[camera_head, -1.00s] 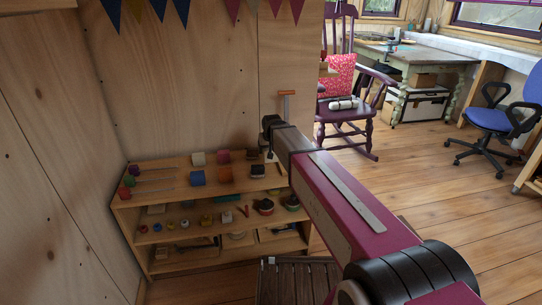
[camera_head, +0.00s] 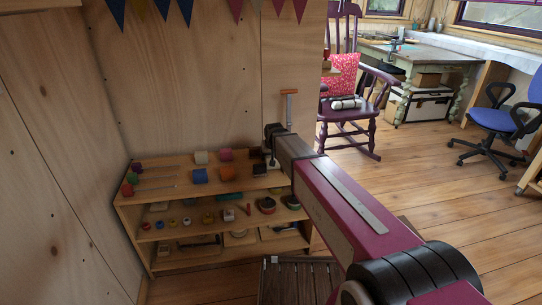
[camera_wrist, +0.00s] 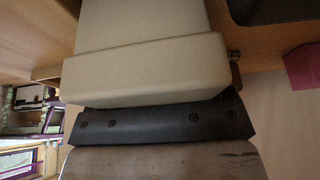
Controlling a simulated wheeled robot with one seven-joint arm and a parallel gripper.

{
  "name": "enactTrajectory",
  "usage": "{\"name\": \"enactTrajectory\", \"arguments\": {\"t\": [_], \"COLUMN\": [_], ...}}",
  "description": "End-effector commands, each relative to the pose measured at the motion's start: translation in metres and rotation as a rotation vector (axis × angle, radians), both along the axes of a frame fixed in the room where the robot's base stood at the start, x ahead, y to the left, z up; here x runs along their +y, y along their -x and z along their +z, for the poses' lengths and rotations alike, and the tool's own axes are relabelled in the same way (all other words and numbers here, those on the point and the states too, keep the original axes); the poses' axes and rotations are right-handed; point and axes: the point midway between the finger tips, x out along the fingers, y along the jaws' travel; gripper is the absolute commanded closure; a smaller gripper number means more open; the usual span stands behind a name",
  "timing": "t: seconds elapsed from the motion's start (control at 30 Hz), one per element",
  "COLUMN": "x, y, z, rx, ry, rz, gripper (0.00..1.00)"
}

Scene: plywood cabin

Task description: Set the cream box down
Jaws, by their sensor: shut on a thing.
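A cream box (camera_wrist: 150,70) fills the upper middle of the wrist view, very close to the camera. My gripper (camera_wrist: 160,118) shows there as a dark bar with bolts, up against the near edge of the box. It is shut on the box. In the head view my gripper (camera_head: 271,158) hangs at the right end of a wooden shelf unit (camera_head: 150,205), by its top board. The held box cannot be made out there. Whether it touches the board cannot be told.
A pale block (camera_head: 201,157), a blue block (camera_head: 200,176) and an orange block (camera_head: 228,173) stand on the top board, left of my gripper. Lower boards hold several small items. A slatted wooden piece (camera_head: 300,280) is in front.

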Motion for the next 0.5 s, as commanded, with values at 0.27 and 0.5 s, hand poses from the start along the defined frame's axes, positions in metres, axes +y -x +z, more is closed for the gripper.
{"name": "enactTrajectory", "arguments": {"t": [0.27,0.5], "x": [-0.0010,-0.0027], "y": [0.0002,0.0001], "z": [-0.0045,-0.0058], "rx": [0.010,0.013], "ry": [0.001,0.004], "rz": [-0.004,-0.005], "gripper": [0.00,0.00]}}
